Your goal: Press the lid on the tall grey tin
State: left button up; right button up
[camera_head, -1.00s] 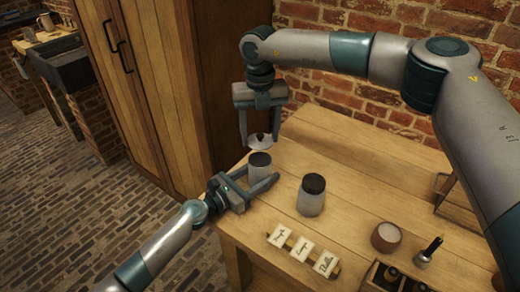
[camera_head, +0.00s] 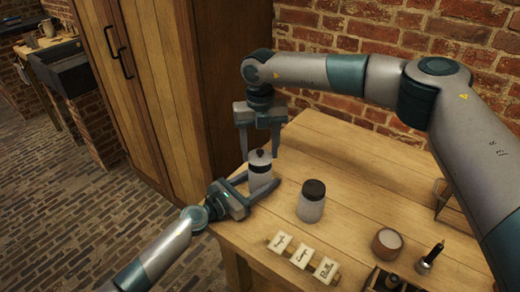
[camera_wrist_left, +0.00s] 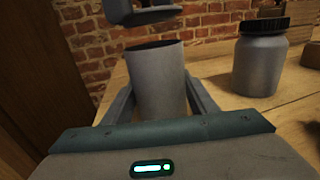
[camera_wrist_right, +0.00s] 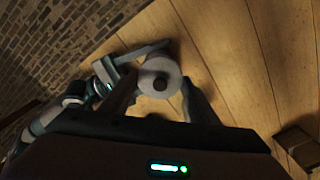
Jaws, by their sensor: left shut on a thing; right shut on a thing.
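The tall grey tin (camera_head: 260,183) stands upright near the table's left edge, between the fingers of my left gripper (camera_head: 258,187), which is shut on it. In the left wrist view the tin (camera_wrist_left: 158,85) shows a dark open top. My right gripper (camera_head: 260,152) points down over the tin, shut on the pale round lid (camera_head: 261,160) with its dark knob. The lid (camera_wrist_right: 158,70) also shows between the fingers in the right wrist view, covering the tin from above. In the left wrist view a grey part hangs above the rim with a gap; I cannot tell which part.
A grey jar with a black lid (camera_head: 312,202) stands right of the tin. Label cards (camera_head: 302,258), a round wooden pot (camera_head: 387,242), a small dark-handled tool (camera_head: 431,258) and a dark box (camera_head: 383,280) are nearer the front. The table's back is clear.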

jog(key=shift+f, duration=0.15)
jog(key=shift+f, duration=0.75)
jog(key=shift+f, duration=0.6)
dwell(0.4)
jog(key=o, duration=1.1)
notch_tip(320, 180, up, 12)
jog(key=shift+f, duration=0.1)
